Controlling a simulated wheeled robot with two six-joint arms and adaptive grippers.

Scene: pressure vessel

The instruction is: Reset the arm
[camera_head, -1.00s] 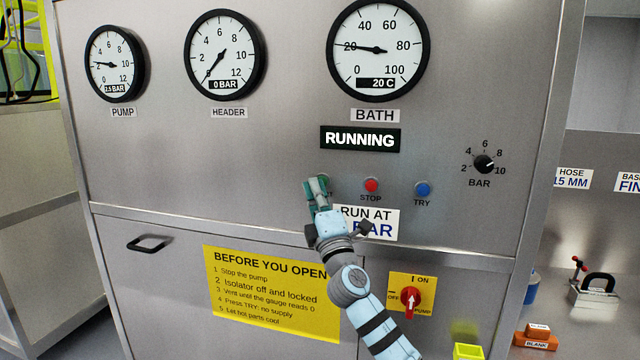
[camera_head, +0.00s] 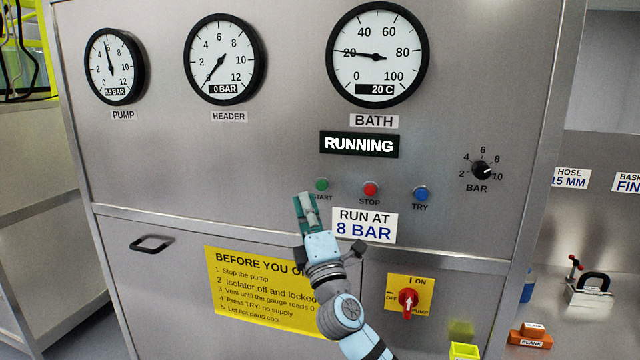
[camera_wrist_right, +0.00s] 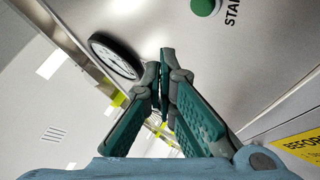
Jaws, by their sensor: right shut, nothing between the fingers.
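My right gripper (camera_head: 304,200) is shut and empty, in front of the steel panel just below and left of the green START button (camera_head: 321,185). In the right wrist view the two green fingers (camera_wrist_right: 163,100) meet at their tips, and the START button (camera_wrist_right: 205,5) shows at the top, apart from them. The right arm comes up from the bottom of the head view. My left gripper is not in view.
The red STOP button (camera_head: 371,189), blue TRY button (camera_head: 420,194), BAR knob (camera_head: 482,170) and red pump isolator (camera_head: 408,301) are on the panel. The display (camera_head: 359,144) reads RUNNING. The pump gauge (camera_head: 111,67) stands near 5.5 bar. A clamp (camera_head: 590,290) lies at right.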

